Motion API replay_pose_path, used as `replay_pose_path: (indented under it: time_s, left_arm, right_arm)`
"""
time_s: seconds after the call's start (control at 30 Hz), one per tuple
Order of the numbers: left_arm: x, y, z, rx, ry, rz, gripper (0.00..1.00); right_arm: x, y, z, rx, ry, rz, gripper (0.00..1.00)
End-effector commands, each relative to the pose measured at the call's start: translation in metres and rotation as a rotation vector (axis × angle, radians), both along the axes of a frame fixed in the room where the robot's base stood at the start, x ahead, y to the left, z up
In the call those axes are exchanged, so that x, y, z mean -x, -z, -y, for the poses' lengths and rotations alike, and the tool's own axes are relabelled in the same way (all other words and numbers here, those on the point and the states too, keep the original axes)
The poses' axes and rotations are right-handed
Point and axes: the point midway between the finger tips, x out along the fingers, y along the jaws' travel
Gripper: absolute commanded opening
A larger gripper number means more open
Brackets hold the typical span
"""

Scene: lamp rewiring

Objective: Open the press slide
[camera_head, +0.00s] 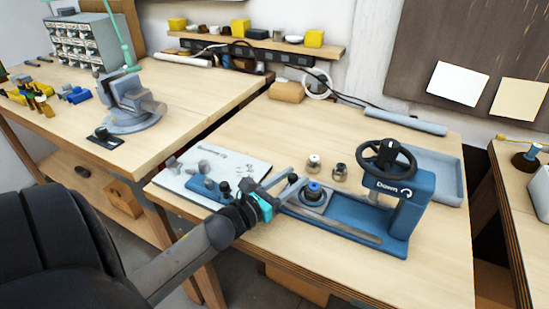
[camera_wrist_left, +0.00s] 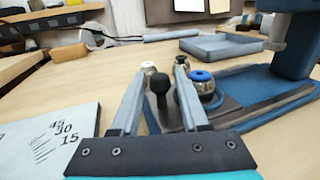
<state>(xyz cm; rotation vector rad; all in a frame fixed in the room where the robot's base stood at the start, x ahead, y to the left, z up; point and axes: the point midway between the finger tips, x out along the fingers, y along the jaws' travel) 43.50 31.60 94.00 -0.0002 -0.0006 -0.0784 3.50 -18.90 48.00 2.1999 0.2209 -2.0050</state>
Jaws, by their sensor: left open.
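The blue press (camera_head: 412,205) stands on the middle table, with a black handwheel (camera_head: 386,160) on top and "Down" on its head. Its base runs left, carrying the slide (camera_head: 304,203) with a round metal die with a blue ring (camera_head: 313,190). A black ball knob (camera_wrist_left: 158,84) stands at the slide's near end. My left gripper (camera_head: 292,178) reaches in from the left, low at the slide's left end. In the left wrist view its two fingers (camera_wrist_left: 163,68) are apart, with the knob showing between them. I cannot tell whether they touch it. My right gripper is not in view.
Two small metal parts (camera_head: 314,162) stand behind the slide. A white board (camera_head: 238,163) with small parts lies left of the gripper. A blue-grey tray (camera_head: 446,165) sits behind the press. A vise (camera_head: 130,100) stands on the left table. The table's front right is clear.

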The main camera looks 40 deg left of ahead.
Motion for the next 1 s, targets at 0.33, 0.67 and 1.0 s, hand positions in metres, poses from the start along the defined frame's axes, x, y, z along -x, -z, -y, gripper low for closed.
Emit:
replay_pose_path:
  time_s: [0.33,0.67,1.0]
  left_arm:
    - [0.049,0.001,-0.004,0.001,-0.002,-0.004,0.45]
    - [0.111,0.001,-0.009,0.002,-0.004,-0.003,0.45]
    - [0.147,0.000,-0.012,-0.001,-0.001,0.000,0.45]
  right_arm:
    - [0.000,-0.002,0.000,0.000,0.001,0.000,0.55]
    - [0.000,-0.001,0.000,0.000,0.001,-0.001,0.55]
    - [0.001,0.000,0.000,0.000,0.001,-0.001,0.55]
